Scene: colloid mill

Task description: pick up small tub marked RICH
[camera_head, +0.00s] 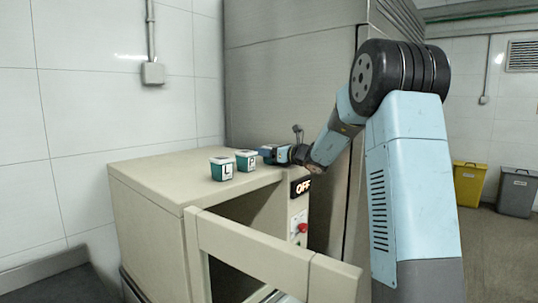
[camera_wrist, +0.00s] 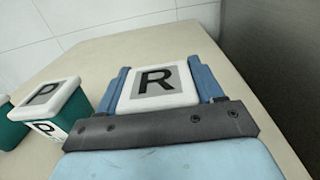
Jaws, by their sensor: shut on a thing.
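The small tub marked R (camera_wrist: 158,87) has a white lid with a black letter R on a grey square. It sits between the two blue fingers of my gripper (camera_wrist: 160,85) in the wrist view, and the fingers are shut on its sides. In the head view my gripper (camera_head: 268,152) is at the right end of a row of tubs on the cabinet top; the held tub is mostly hidden there. I cannot tell whether it touches the surface.
A tub marked P (camera_wrist: 45,98) stands left of the held tub; it also shows in the head view (camera_head: 246,161). A tub marked L (camera_head: 221,170) stands further left. The beige cabinet top (camera_head: 165,175) is otherwise clear. An open door frame (camera_head: 270,258), OFF sign (camera_head: 301,187) and red button (camera_head: 303,228) are in front.

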